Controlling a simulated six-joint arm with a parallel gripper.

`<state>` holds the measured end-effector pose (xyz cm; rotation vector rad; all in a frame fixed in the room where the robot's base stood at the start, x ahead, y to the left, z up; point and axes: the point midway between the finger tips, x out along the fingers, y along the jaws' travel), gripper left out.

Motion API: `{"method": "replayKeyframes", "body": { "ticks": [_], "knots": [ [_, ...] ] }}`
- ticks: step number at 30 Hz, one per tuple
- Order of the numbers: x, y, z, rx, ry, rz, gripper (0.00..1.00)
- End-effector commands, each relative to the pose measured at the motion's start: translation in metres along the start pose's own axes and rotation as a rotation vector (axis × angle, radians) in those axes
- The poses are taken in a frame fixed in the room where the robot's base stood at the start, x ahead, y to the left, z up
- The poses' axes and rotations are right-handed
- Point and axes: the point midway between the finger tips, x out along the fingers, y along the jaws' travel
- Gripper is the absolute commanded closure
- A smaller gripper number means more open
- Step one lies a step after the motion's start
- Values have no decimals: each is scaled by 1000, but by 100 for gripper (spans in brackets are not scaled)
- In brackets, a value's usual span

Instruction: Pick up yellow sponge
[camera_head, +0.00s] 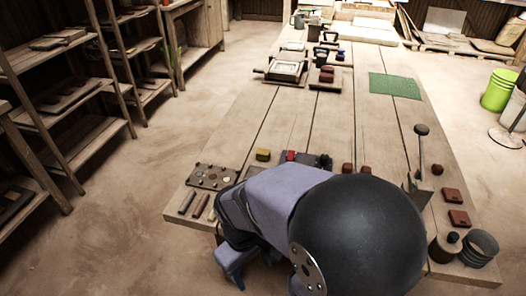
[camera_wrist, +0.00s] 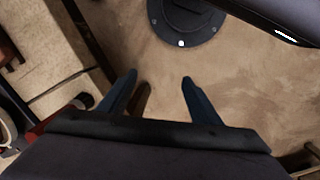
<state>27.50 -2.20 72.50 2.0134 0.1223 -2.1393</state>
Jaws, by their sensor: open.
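A small yellow block, which looks like the yellow sponge (camera_head: 263,154), lies on the wooden table in the head view, beyond my arm and right of a dark tray. It does not show in the wrist view. My gripper (camera_wrist: 158,80) is open, with two blue fingers apart and nothing between them. In the head view part of my gripper (camera_head: 233,262) shows at the table's near left edge, well apart from the sponge.
A dark tray with round pieces (camera_head: 212,176) sits left of the sponge. A red item (camera_head: 291,156) and dark objects lie right of it. A lever press (camera_head: 420,165) and reddish blocks (camera_head: 453,195) stand at right. Mid-table beyond the sponge is clear. Shelves (camera_head: 75,90) stand left.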

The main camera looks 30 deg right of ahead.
Motion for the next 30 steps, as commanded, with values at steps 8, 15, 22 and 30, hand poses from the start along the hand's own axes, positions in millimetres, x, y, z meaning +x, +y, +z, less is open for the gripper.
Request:
{"method": "replayKeyframes", "body": {
  "ticks": [8,15,22,30],
  "knots": [
    [-81,76,20,-569,-226,220,42],
    [-136,134,4,-874,-382,357,42],
    [-137,167,-69,-538,-220,391,42],
    [-115,205,-172,270,117,275,42]
  ]
}}
